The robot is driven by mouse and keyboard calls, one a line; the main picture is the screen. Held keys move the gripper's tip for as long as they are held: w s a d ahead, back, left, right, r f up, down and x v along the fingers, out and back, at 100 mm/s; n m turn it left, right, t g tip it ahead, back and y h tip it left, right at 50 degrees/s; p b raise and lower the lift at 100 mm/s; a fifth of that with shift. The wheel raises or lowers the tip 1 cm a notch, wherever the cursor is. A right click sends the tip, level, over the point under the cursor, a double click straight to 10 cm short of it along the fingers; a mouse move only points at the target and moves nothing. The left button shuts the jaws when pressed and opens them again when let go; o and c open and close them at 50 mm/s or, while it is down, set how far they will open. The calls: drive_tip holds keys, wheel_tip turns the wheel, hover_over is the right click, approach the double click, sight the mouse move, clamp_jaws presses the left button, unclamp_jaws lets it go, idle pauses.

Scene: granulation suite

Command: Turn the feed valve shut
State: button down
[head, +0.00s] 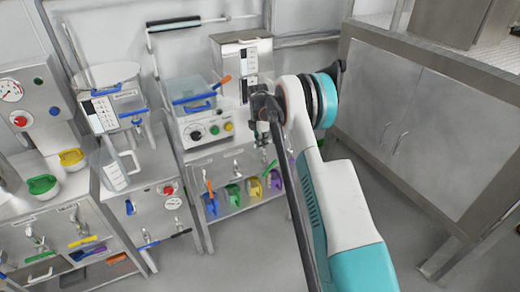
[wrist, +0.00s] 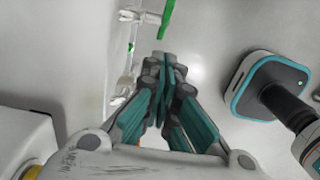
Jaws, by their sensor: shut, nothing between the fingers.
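Several small valves and levers show, and I cannot tell which is the feed valve. In the wrist view, a green lever (wrist: 167,18) sits on a white pipe fitting (wrist: 140,17) beyond my fingertips. In the head view, an orange lever (head: 222,82) is on the middle bench unit, and a blue-handled tap (head: 134,115) is on the steel vessel to the left. My gripper (head: 264,132) hangs in front of the upright steel unit, partly hidden by my arm. In the wrist view, my gripper (wrist: 164,62) is shut and empty, apart from the green lever.
A large steel cabinet (head: 430,130) fills the right. Grey floor (head: 260,250) is clear between them. A white panel edge runs close along the wrist view's left.

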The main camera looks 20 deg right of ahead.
drive_tip(key=b, duration=0.3)
approach(269, 168)
wheel_tip(269, 168, down, 3)
drive_tip(key=a, duration=0.3)
drive_tip(key=shift+w+d+f+b, duration=0.1)
drive_tip(key=shift+d+f+b, duration=0.15)
drive_tip(key=shift+d, duration=0.3)
drive_tip(key=shift+d+f+b, duration=0.25)
drive_tip(key=shift+d+f, duration=0.05)
drive_tip(key=shift+d, duration=0.3)
drive_tip(key=shift+d+f, duration=0.3)
drive_tip(key=shift+d, duration=0.15)
drive_tip(key=shift+d, duration=0.1)
drive_tip(key=shift+d+y, duration=0.1)
drive_tip(key=shift+y, duration=0.2)
